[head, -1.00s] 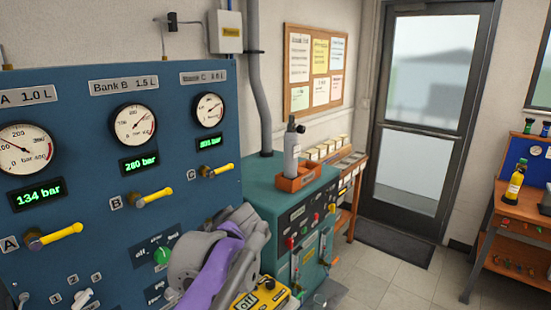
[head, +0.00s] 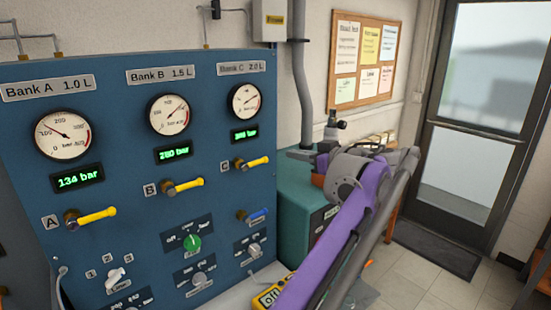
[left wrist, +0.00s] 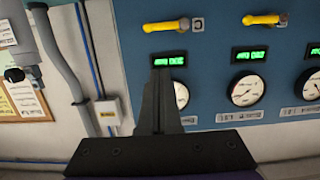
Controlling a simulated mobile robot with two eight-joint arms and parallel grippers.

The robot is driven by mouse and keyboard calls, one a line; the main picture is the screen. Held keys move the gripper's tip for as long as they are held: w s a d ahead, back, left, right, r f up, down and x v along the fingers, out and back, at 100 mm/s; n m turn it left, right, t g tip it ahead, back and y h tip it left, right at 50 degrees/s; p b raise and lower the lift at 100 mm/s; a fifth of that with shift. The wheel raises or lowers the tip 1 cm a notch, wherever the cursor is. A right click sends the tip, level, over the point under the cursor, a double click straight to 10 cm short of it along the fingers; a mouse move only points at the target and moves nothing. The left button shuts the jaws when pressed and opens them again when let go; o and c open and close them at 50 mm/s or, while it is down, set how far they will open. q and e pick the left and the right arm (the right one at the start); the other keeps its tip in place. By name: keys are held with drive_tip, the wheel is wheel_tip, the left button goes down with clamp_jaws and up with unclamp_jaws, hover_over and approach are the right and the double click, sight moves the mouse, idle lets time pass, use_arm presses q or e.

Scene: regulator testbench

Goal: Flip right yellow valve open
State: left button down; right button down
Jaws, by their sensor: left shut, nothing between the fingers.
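The right yellow valve, marked C, has a handle (head: 252,163) on the blue panel, below the Bank C gauge. Its handle points right and slightly up. It also shows in the left wrist view (left wrist: 166,26), where the panel appears upside down. My left gripper (head: 296,154) is right of this valve, apart from it. The yellow valves of Bank B (head: 184,186) and Bank A (head: 92,215) point the same way. My right gripper is not in view.
A blue-handled valve (head: 254,215) and a green knob (head: 192,242) sit lower on the panel. A teal cabinet (head: 293,205) stands right of the panel, partly behind my arm. A yellow box (head: 270,294) is near the lower middle. Floor is free before the door (head: 478,130).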

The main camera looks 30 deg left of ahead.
use_arm(q)
hover_over(266, 160)
drive_tip(key=s+d, duration=0.4)
drive_tip(key=f, duration=0.2)
drive_tip(key=a+f, duration=0.1)
drive_tip(key=w+a+f, duration=0.1)
drive_tip(key=f, duration=0.1)
drive_tip(key=shift+f, duration=0.1)
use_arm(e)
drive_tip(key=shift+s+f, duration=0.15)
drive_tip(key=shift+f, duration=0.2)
use_arm(q)
drive_tip(key=shift+w, duration=0.1)
drive_tip(key=shift+s+f+b, duration=0.1)
drive_tip(key=shift+s+b, duration=0.1)
drive_tip(key=shift+b, duration=0.1)
drive_tip(key=shift+w+f+m+g, duration=0.15)
drive_tip(key=shift+w+m+g, duration=0.15)
drive_tip(key=shift+m, duration=0.2)
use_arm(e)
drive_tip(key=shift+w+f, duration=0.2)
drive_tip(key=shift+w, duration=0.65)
